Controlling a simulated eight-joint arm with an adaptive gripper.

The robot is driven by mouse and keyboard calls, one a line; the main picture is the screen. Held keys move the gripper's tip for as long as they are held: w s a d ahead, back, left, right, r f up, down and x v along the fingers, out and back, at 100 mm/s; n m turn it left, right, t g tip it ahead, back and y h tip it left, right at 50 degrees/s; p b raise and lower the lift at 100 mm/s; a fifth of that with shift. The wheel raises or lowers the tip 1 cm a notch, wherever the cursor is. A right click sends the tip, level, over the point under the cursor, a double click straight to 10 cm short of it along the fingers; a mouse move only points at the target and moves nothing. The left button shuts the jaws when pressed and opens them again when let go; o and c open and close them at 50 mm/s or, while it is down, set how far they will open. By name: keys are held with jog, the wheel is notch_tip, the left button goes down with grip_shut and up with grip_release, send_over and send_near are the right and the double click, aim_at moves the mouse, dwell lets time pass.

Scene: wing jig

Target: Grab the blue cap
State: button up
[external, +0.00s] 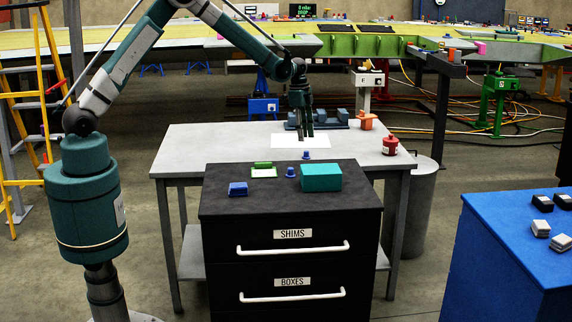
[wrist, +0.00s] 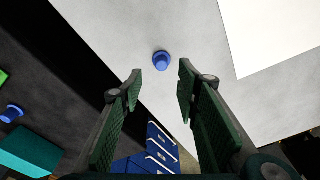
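A small blue cap (external: 306,155) stands on the grey table near its front edge; in the wrist view the blue cap (wrist: 161,60) lies just beyond the gap between my fingertips. A second, similar blue cap (external: 291,172) sits on the black cabinet top, and it shows at the left of the wrist view (wrist: 12,113). My gripper (external: 305,137) points down above the table, near the first cap. In the wrist view my gripper (wrist: 161,76) has its green fingers apart with nothing between them.
A white sheet (external: 270,140) lies on the grey table (external: 190,143). A red container (external: 390,146) and an orange part (external: 367,121) stand at the table's right.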

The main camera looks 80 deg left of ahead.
aim_at(306, 154)
jog(key=shift+f, duration=0.1)
jog(key=shift+w+f, duration=0.15)
jog(key=shift+f, duration=1.05)
jog(key=shift+f, duration=0.1)
jog(key=shift+w+d+f, duration=0.1)
jog(key=shift+w+f, duration=0.05)
jog(key=shift+f, duration=1.1)
jog(key=shift+w+f, duration=0.15)
jog(key=shift+f, duration=1.1)
jog(key=c, duration=0.8)
